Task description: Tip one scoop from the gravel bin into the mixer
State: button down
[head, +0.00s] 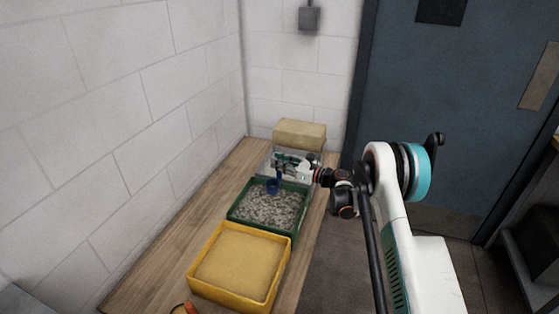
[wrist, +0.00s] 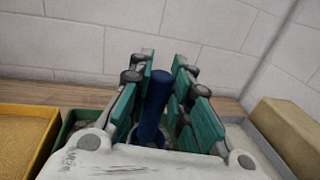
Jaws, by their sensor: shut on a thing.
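The gravel bin (head: 232,213) is a green tray of grey stones on the wooden bench in the head view. Its green rim (wrist: 68,128) shows at the left in the wrist view. My gripper (head: 281,166) is at the far end of this bin and is shut on the blue scoop (head: 272,187). The scoop's blue handle (wrist: 154,108) stands nearly upright between the fingers in the wrist view. The scoop's cup is just over or at the gravel's far edge; I cannot tell if it touches or holds stones. I cannot pick out a mixer for certain.
A yellow bin of sand (head: 270,304) stands nearer on the bench (head: 165,245). A pale grey container (head: 264,163) lies beyond the gravel, partly hidden by my gripper. A tan block (head: 300,133) stands behind it. Block walls border the left and back.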

jog(key=shift+f+b, duration=1.95)
jog(key=shift+f, duration=3.9)
jog(key=shift+s+a, duration=1.3)
jog(key=shift+s, duration=1.85)
jog(key=w+r+p, duration=0.1)
jog(key=r+p, duration=0.1)
jog(key=r, duration=0.6)
jog(key=w+d+r+p, duration=0.1)
jog(key=w+r+p, duration=0.1)
jog(key=r, duration=0.5)
jog(key=shift+d+r+p, duration=0.15)
jog(key=shift+r+p, duration=0.2)
jog(key=shift+p, duration=0.2)
jog(key=shift+r, duration=0.1)
